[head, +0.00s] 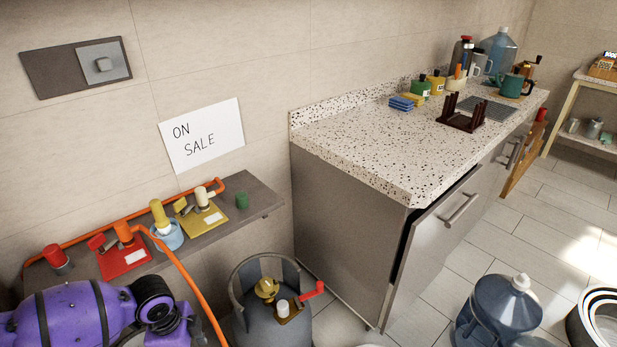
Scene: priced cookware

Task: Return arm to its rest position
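My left arm (75,318), purple with black bands and a black joint, comes in at the bottom left of the head view. It appears in front of the grey wall shelf (262,203) and to the left of the grey gas cylinder (262,328). Its gripper lies outside the picture, so I cannot see its fingers or anything in them. My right arm and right gripper do not show.
A blue water jug (498,312) stands on the floor.

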